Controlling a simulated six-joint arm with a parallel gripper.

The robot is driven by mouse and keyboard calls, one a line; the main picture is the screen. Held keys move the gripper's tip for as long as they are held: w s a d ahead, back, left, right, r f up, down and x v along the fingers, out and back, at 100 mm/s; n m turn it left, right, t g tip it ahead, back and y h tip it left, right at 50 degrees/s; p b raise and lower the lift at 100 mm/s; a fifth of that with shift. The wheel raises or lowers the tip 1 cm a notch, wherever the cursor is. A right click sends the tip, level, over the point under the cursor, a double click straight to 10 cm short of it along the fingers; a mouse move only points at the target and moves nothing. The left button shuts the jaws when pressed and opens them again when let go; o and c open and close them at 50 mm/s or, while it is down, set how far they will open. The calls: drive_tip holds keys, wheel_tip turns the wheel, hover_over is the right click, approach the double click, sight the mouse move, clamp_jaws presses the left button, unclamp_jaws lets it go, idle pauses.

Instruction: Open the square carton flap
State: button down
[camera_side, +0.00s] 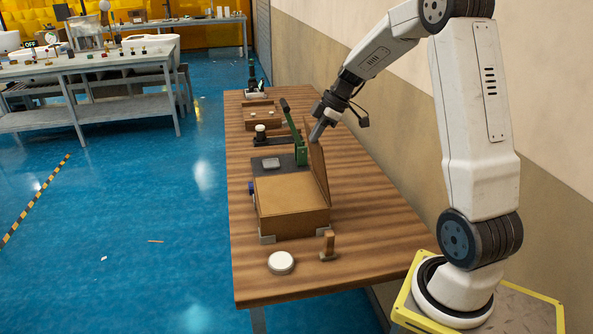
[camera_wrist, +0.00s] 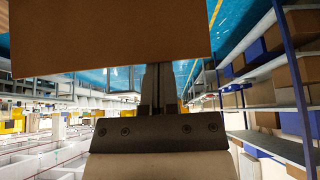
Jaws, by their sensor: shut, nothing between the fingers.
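The square brown carton (camera_side: 292,222) sits on the wooden table in the side view. Its flap (camera_side: 319,165) stands roughly upright along the carton's right side. In the wrist view a brown panel, apparently the flap (camera_wrist: 110,38), fills the upper left and middle. My gripper (camera_side: 317,133) is at the flap's upper edge, at its far end, pointing down. Its fingers (camera_wrist: 158,88) are together and empty, and their ends are hidden behind the brown panel in the wrist view. I cannot tell whether they touch the flap.
A green lever (camera_side: 296,130) stands close behind the carton, beside my gripper. A small wooden post (camera_side: 328,244) and a round white disc (camera_side: 281,262) are at the near end of the table (camera_side: 350,270). Other fixtures line the far end. The wall is on the right.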

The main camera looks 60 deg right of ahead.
drive_tip(key=s+d, duration=0.7)
drive_tip(key=shift+s+d+f+t+y, duration=0.2)
drive_tip(key=shift+f+t+y, duration=0.2)
drive_tip(key=shift+r, duration=0.3)
drive_tip(key=shift+r, duration=0.5)
idle(0.4)
drive_tip(key=w+a+r, duration=0.2)
drive_tip(key=w+a, duration=0.1)
drive_tip(key=s+d+r, duration=0.4)
drive_tip(key=s+d, duration=0.2)
drive_tip(key=shift+s+d+r, duration=0.15)
drive_tip(key=shift+s+r, duration=0.05)
drive_tip(key=shift+r, duration=0.15)
